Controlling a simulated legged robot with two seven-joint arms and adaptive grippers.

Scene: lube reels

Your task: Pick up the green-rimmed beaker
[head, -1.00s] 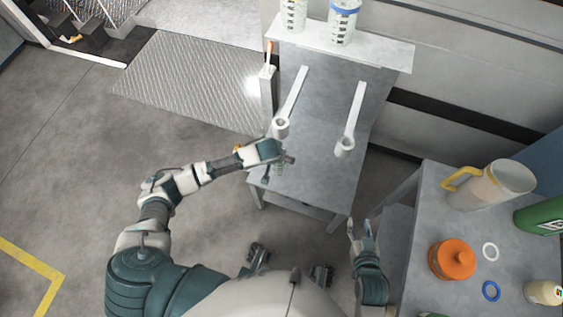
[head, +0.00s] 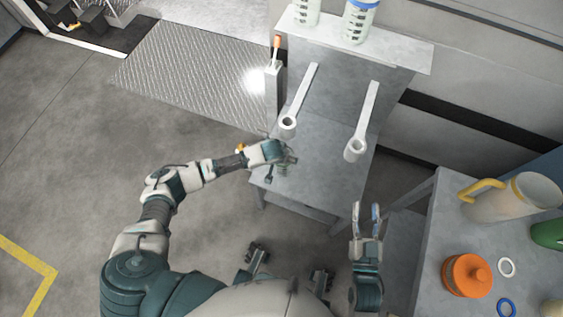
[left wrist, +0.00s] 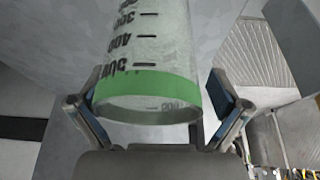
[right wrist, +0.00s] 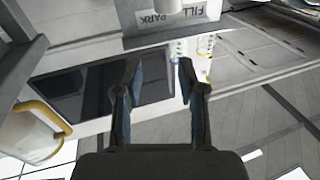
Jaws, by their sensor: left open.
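The green-rimmed beaker (left wrist: 150,87) shows large in the left wrist view, a clear vessel with dark graduation marks and a green band at its near end. It lies between the two fingers of my left gripper (left wrist: 160,112), which is open, with a gap visible on the right side. In the head view my left gripper (head: 286,160) is over the near-left part of the grey bench, and a small greenish part of the beaker (head: 284,171) shows there, mostly hidden. My right gripper (head: 368,208) is open and empty, right of the bench; it also shows in the right wrist view (right wrist: 160,70).
Two white arms with ring ends (head: 288,123) (head: 356,149) extend over the bench (head: 318,165). A blue-rimmed beaker (head: 359,22) and another clear beaker (head: 307,11) stand on the shelf (head: 405,50). The right table (head: 430,235) holds a jug (head: 520,198) and an orange container (head: 467,275).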

